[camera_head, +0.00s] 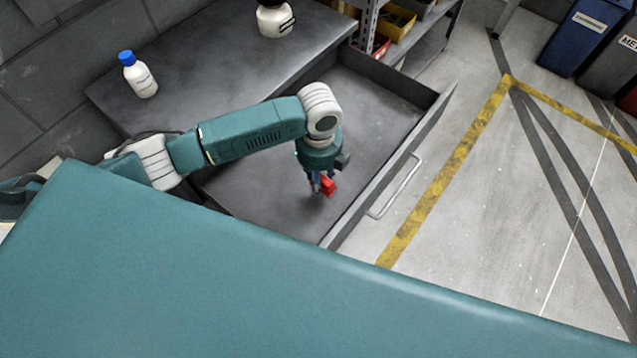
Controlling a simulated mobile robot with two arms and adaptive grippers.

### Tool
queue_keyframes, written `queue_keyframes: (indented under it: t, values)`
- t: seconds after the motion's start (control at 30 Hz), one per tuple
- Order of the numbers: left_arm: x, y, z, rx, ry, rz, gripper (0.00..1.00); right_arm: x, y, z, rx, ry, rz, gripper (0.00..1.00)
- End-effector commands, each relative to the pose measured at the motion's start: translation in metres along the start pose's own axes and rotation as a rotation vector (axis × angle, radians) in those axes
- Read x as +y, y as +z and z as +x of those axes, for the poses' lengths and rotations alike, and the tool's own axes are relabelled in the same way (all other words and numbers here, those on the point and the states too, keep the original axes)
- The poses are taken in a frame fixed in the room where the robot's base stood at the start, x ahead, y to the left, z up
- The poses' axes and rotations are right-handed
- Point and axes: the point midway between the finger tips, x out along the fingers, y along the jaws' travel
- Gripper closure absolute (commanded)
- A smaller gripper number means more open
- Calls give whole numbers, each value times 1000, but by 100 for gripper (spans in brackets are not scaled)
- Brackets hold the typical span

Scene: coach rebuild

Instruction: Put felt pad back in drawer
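The drawer (268,198) stands pulled open below the dark worktop, with its front panel and bar handle (397,187) facing the floor at right. My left arm reaches over the worktop and its gripper (321,183) points down inside the drawer area. A small red block-like piece (328,187), seemingly the felt pad, is between the fingertips, and the gripper looks shut on it. A faint shadow lies on the drawer floor close below; I cannot tell whether the pad touches it. The rest of the visible drawer floor is bare. My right gripper is not in view.
A white bottle with a blue cap (138,75) and a white-and-black container (274,18) stand on the worktop (205,70). Shelving with yellow bins (395,24) is behind the drawer. Blue (588,35) and grey bins stand at upper right.

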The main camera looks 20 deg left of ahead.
Motion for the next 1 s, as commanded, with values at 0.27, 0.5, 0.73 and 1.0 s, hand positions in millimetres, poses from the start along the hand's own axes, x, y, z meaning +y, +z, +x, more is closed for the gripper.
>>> queue_keyframes:
  t: [0.27, 0.5, 0.73, 1.0]
  values:
    - [1, -1, 38, 2, 4, 0, 92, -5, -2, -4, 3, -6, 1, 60]
    - [1, -1, 42, 0, 2, 1, 92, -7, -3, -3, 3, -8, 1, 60]
    - [1, -1, 45, 0, 2, 0, 63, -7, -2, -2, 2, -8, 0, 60]
    - [1, -1, 45, 0, 2, 0, 48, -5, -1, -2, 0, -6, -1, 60]
